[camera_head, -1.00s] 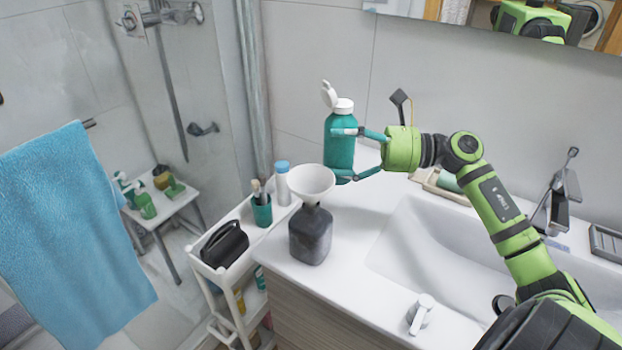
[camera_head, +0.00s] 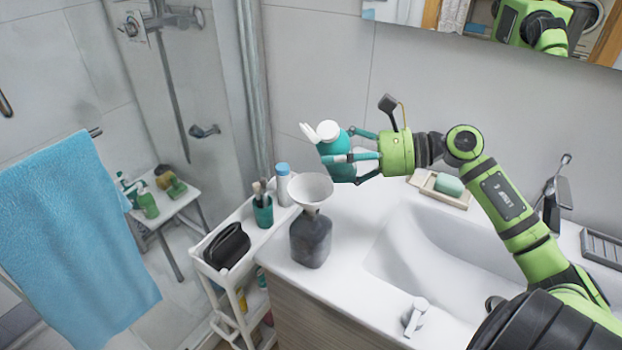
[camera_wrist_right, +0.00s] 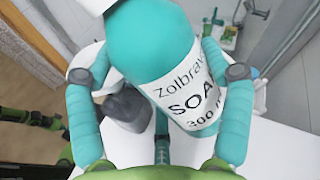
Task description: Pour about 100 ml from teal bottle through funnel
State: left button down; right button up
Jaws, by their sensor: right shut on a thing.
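The teal bottle (camera_head: 333,151) has a white cap with its flip lid open. My right gripper (camera_head: 342,160) is shut around it and holds it in the air, tilted with its cap end toward the left, over the counter. In the right wrist view the bottle (camera_wrist_right: 165,45) fills the middle, with a white label reading SOAP and 300, between the fingers (camera_wrist_right: 160,100). The white funnel (camera_head: 311,189) sits in the neck of the grey bottle (camera_head: 311,240), which stands upright on the counter. The bottle's cap is above and slightly right of the funnel. No stream shows.
The sink basin (camera_head: 430,255) lies right of the grey bottle, with a soap dish (camera_head: 437,192) behind it. A white cart (camera_head: 225,274) on the left holds a teal cup (camera_head: 263,212), a blue-capped bottle (camera_head: 283,186) and a black bag (camera_head: 226,246).

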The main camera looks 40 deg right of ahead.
aim_at(341, 137)
jog(key=shift+a+r+n+h+p, duration=0.15)
jog(key=shift+r+n+p, duration=0.1)
jog(key=shift+r+p, duration=0.2)
jog(key=shift+a+r+n+h+p, duration=0.15)
jog(key=shift+r+n+p, duration=0.15)
jog(key=shift+p, duration=0.2)
jog(key=shift+d+f+n+h, duration=0.15)
jog(key=shift+f+n+h, duration=0.2)
jog(key=shift+n+h, duration=0.2)
jog(key=r+n+h+p, duration=0.1)
jog(key=p, duration=0.1)
jog(key=shift+w+d+p, duration=0.15)
jog(key=shift+d+p, duration=0.2)
jog(key=shift+d, duration=0.05)
jog(key=shift+w+d+r+n+h+p, duration=0.1)
jog(key=shift+d+r+n+h+p, duration=0.1)
jog(key=shift+r+n+h+p, duration=0.4)
jog(key=shift+w+d+r+n+h+p, duration=0.1)
jog(key=shift+d+r+n+h+p, duration=0.1)
jog(key=shift+n+p, duration=0.7)
jog(key=shift+f, duration=0.1)
jog(key=shift+a, duration=0.1)
jog(key=shift+s+a+r+n+t+h+b, duration=0.15)
jog(key=shift+a+r+n+t+h+b, duration=0.15)
jog(key=shift+r+t+h+b, duration=0.25)
jog(key=shift+f+n+h+b, duration=0.3)
jog(key=shift+n+b, duration=0.2)
jog(key=shift+b, duration=1.2)
jog(key=shift+r, duration=0.15)
